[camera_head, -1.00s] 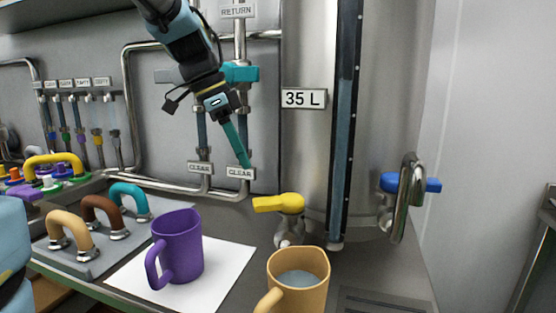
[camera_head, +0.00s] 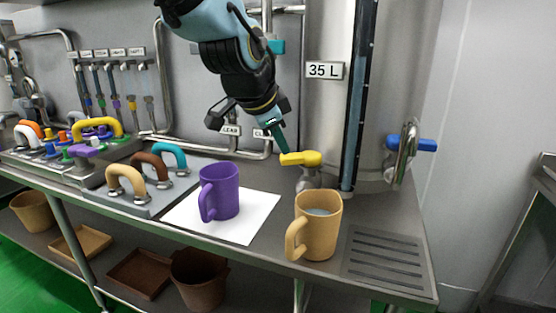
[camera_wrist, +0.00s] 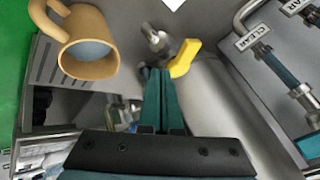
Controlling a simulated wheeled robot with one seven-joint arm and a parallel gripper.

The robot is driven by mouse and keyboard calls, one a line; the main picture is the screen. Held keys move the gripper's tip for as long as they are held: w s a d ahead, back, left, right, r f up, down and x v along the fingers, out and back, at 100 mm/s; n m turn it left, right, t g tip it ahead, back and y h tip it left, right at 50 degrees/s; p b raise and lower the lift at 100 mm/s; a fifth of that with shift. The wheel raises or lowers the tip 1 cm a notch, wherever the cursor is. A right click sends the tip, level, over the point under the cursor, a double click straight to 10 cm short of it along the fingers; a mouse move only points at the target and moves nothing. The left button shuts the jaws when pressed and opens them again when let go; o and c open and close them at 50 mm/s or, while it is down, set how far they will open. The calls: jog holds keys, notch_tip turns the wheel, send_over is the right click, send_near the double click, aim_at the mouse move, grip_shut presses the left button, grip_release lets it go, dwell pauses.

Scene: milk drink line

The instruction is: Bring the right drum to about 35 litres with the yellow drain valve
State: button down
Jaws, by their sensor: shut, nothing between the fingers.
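The steel drum (camera_head: 400,85) stands at the right, with a "35 L" plate (camera_head: 324,70) and a dark-framed sight glass (camera_head: 361,95) holding bluish liquid. I cannot read its level surely. The yellow drain valve handle (camera_head: 302,159) sits low on the drum and points left; it also shows in the wrist view (camera_wrist: 184,58). A tan mug (camera_head: 318,232) with grey-blue liquid stands below it, also in the wrist view (camera_wrist: 90,48). My gripper (camera_head: 284,150) is shut and empty, its teal fingertips right beside the handle's free end. I cannot tell whether they touch.
A purple mug (camera_head: 222,190) stands on a white sheet (camera_head: 245,222) left of the tan mug. A drain grate (camera_head: 385,258) lies to the right. A blue valve handle (camera_head: 425,145) is on the drum's right side. Pipes and coloured handles fill the left.

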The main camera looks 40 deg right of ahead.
aim_at(282, 155)
jog(key=w+d+f, duration=0.6)
jog(key=d+f, duration=0.1)
jog(key=shift+f, duration=0.35)
jog(key=shift+w+b, duration=0.45)
jog(key=shift+b, duration=0.1)
jog(key=shift+w+d+f+b, duration=0.1)
jog(key=shift+w+f+b, duration=0.05)
jog(key=shift+w+b, duration=0.9)
jog(key=shift+w+d+b, duration=0.2)
jog(key=shift+w+b, duration=0.3)
jog(key=shift+w, duration=0.1)
jog(key=shift+w+d+r, duration=0.1)
jog(key=shift+w+r, duration=0.1)
jog(key=shift+r, duration=0.1)
